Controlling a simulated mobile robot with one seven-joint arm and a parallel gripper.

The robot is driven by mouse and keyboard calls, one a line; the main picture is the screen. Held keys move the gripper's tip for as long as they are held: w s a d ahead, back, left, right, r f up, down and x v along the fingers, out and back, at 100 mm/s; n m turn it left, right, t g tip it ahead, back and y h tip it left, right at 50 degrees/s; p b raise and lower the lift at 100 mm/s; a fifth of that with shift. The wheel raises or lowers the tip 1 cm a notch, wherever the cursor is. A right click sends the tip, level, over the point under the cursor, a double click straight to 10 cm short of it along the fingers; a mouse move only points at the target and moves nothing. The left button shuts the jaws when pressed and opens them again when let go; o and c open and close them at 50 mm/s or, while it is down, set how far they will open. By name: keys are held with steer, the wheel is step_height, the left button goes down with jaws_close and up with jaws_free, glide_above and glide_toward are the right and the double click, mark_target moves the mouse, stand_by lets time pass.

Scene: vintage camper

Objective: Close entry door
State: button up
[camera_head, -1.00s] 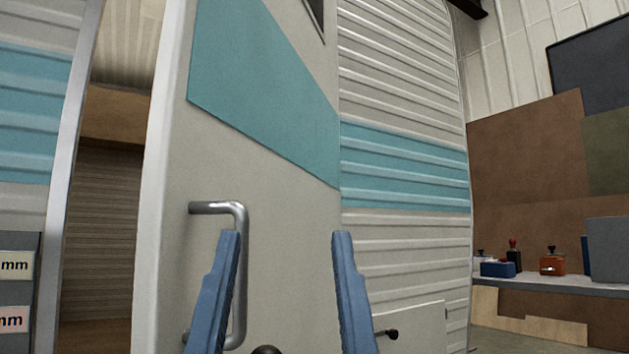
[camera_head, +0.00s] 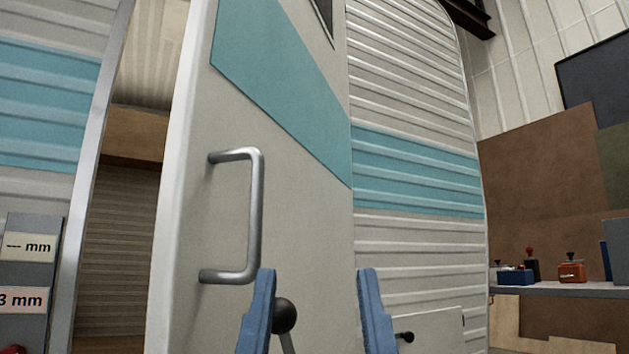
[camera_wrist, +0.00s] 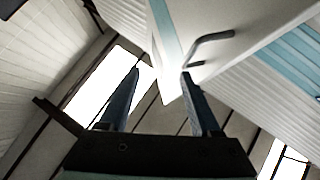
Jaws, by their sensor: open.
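The entry door (camera_head: 270,190) is a cream panel with a teal diagonal band, standing open on the camper's side. The doorway (camera_head: 125,200) shows as a gap to its left. A grey metal handle (camera_head: 256,215) is fixed on the door's face; it also shows in the wrist view (camera_wrist: 208,37). My gripper (camera_head: 313,272) is open and empty, its blue fingers low in the head view, below and right of the handle. In the wrist view my gripper (camera_wrist: 160,72) has its right finger near the handle and the door's edge. I cannot tell whether it touches the door.
The camper's ribbed wall (camera_head: 415,170) with a teal stripe lies right of the door. A small hatch (camera_head: 435,335) sits low on it. A shelf (camera_head: 560,289) with small tools is at the far right. Grey labelled drawers (camera_head: 28,265) stand at the left.

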mark_target(256, 130)
step_height(256, 130, up, 8)
steer(key=p, duration=0.8)
steer(key=shift+r, duration=0.25)
jaws_close()
step_height(256, 130, up, 17)
steer(key=w+g+y+p, duration=0.1)
steer(key=w+p, duration=0.2)
steer(key=p, duration=1.8)
steer(key=w+f+m+g+y+p, duration=0.35)
steer(key=w+m+g+p, duration=0.2)
steer(key=p, duration=0.95)
steer(key=s+d+f+m+g+y+p, duration=0.25)
steer(key=s+m+g+p, duration=0.4)
steer(key=p, duration=0.85)
steer(key=shift+w+a+f+m+t+y+p, duration=0.15)
steer(key=shift+w+a+t+p, duration=0.35)
steer(key=shift+w+a, duration=1.05)
steer(key=shift+w+a+f+m+t+y+p, duration=0.15)
steer(key=shift+w+a+p, duration=0.8)
steer(key=shift+w, duration=0.95)
steer(key=shift+w+a+f+m+t+p, duration=0.2)
steer(key=shift+w+a+t+p, duration=0.15)
steer(key=shift+w+a, duration=1.3)
